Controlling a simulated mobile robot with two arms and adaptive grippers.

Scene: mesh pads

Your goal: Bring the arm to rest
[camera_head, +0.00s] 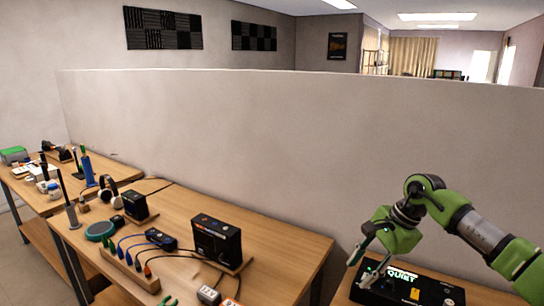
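My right arm (465,218), green and grey, comes in from the right. My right gripper (366,264) points down at the left part of a black box (425,291) with "QUIET" lettering, on the table at the lower right. Its thin fingers look spread apart with nothing between them. I cannot tell whether the fingertips touch the box. My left gripper cannot be made out in this view.
A wooden table (275,243) holds black boxes (217,240), a wooden strip (128,272) with cables, and headphones (108,190). Another table (42,200) stands at the left. A pale partition wall (270,140) rises behind the tables. Space above them is clear.

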